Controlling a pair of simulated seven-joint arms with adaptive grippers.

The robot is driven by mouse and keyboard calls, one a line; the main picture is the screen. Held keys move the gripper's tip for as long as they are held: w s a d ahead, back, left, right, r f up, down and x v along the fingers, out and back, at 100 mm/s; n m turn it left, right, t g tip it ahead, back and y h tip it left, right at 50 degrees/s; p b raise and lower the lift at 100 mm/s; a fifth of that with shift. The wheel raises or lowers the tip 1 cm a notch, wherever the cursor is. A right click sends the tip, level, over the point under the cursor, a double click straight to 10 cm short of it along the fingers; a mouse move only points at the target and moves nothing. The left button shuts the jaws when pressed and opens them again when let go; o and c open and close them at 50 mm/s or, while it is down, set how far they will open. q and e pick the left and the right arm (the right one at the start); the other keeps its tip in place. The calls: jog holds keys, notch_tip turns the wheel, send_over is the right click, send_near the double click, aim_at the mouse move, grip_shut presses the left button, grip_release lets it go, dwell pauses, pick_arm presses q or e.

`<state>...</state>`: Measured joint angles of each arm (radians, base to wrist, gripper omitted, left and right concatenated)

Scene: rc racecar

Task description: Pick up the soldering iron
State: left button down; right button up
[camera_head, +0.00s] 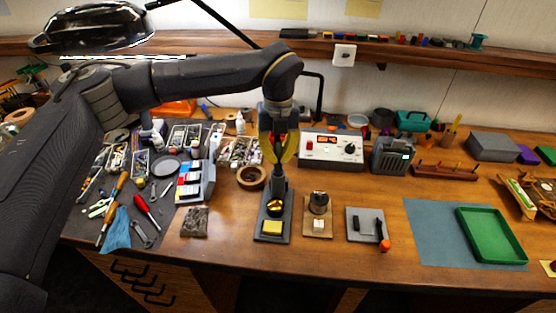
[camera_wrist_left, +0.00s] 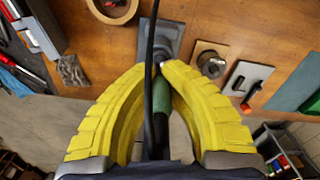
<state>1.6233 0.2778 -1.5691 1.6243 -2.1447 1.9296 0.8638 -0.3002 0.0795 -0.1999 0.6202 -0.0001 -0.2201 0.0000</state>
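The soldering iron (camera_wrist_left: 161,97), with a green handle and a dark cable, stands between the yellow fingers of my left gripper (camera_wrist_left: 160,66) in the wrist view. The fingertips close in on both sides of it and look shut on it. In the head view my left gripper (camera_head: 279,160) points down above the soldering stand (camera_head: 264,239), which has a yellow sponge (camera_head: 272,228) at its front. The fingers hide most of the iron there. I cannot tell whether its lower end is still in the holder. My right gripper is not in view.
A brown tape roll (camera_head: 251,177) lies left of the stand. A small holder on a wooden base (camera_head: 317,229) and a grey plate with an orange-ended tool (camera_head: 384,245) sit to the right. The control box (camera_head: 331,150) stands behind. A green tray (camera_head: 491,236) lies on a blue-grey mat (camera_head: 430,232).

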pick_arm(q)
jog(key=shift+r, duration=0.15)
notch_tip(320, 180, up, 20)
dwell(0.9)
jog(key=s+d+f+g+y, duration=0.1)
jog(key=s+f, duration=0.2)
jog(key=f, duration=1.3)
jog(key=shift+d+g+y, duration=0.15)
jog(key=shift+g+y, duration=0.15)
jog(key=shift+g, duration=0.1)
jog(key=shift+x, duration=1)
dwell(3.1)
